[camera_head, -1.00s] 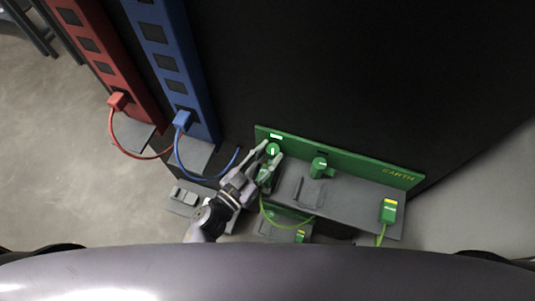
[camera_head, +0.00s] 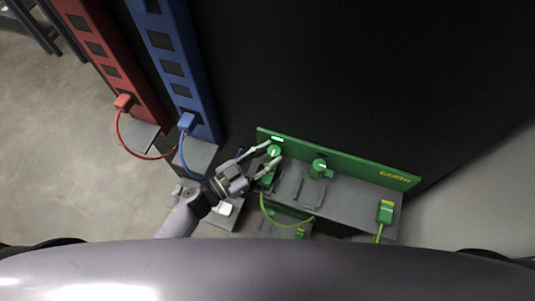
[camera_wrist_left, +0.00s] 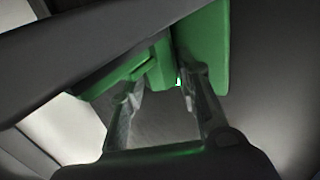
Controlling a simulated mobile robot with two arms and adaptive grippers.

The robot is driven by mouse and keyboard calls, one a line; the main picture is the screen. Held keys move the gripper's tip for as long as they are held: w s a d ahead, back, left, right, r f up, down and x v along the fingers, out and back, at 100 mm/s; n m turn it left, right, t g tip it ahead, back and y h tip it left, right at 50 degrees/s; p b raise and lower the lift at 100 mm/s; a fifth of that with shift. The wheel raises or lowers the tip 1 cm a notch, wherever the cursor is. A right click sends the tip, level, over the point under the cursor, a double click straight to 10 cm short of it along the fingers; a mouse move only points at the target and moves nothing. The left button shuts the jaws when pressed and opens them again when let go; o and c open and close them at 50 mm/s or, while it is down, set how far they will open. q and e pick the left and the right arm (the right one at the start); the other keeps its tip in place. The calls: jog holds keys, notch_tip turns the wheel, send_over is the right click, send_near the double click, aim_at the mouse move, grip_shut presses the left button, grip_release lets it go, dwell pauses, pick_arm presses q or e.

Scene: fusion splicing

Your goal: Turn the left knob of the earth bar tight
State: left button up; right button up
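The green earth bar (camera_head: 345,165) is a long plate with "EARTH" lettering at its right end. Its left knob (camera_head: 273,151) is round and green with a pale mark on its face. The right knob (camera_head: 320,168) sits farther along the bar. My left gripper (camera_head: 272,152) has its two fingers spread, with the tips close on either side of the left knob; I cannot tell if they touch it. In the left wrist view, the fingers (camera_wrist_left: 163,80) are apart with green parts of the bar (camera_wrist_left: 205,45) at their tips. My right gripper is not in view.
A grey shelf (camera_head: 345,203) lies in front of the bar, with a green connector (camera_head: 386,211) at its right. Green cable (camera_head: 285,222) hangs below. Red (camera_head: 115,60) and blue (camera_head: 172,65) bars with plugged cables stand at the left. A dark panel rises behind.

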pick_arm(q)
jog(key=o, duration=0.4)
jog(key=shift+a, duration=0.15)
jog(key=v, duration=1.1)
jog(key=shift+s+a, duration=0.25)
jog(key=shift+s, duration=0.1)
